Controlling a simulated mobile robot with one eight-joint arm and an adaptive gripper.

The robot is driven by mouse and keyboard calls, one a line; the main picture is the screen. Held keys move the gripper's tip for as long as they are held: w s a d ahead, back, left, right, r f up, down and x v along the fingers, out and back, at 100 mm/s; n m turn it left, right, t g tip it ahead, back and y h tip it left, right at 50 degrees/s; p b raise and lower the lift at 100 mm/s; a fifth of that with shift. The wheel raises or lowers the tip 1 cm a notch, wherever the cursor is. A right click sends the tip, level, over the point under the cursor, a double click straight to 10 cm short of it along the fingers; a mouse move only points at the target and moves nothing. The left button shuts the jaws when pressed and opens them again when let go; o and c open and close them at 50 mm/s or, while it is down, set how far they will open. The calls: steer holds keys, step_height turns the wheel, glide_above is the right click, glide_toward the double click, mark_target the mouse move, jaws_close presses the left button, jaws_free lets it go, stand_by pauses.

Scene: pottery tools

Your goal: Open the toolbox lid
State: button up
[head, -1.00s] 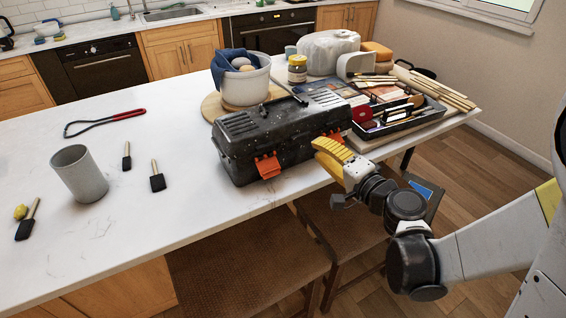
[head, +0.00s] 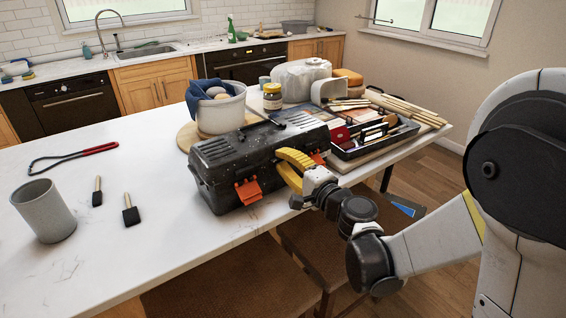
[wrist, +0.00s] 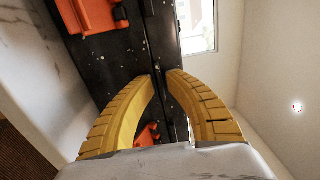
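The black toolbox (head: 225,178) stands on the white table with its lid (head: 228,147) down. One orange latch (head: 248,190) hangs on its front left; another (head: 318,158) shows partly behind my gripper. My gripper (head: 281,156), with curved yellow fingers, is at the toolbox front between the latches. In the wrist view the fingertips (wrist: 160,75) are a little apart, with the dark toolbox edge running between them. Orange latches show at the upper left (wrist: 93,14) and, partly hidden, between the fingers (wrist: 147,135). I cannot tell whether the fingertips touch the lid.
A pot with a blue cloth (head: 218,112) stands right behind the toolbox. A tool tray (head: 375,146) lies to its right. A grey cup (head: 44,212), foam brushes (head: 131,211) and a red-handled tool (head: 98,149) lie left. Stools (head: 225,275) stand below the table's front edge.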

jaws_close()
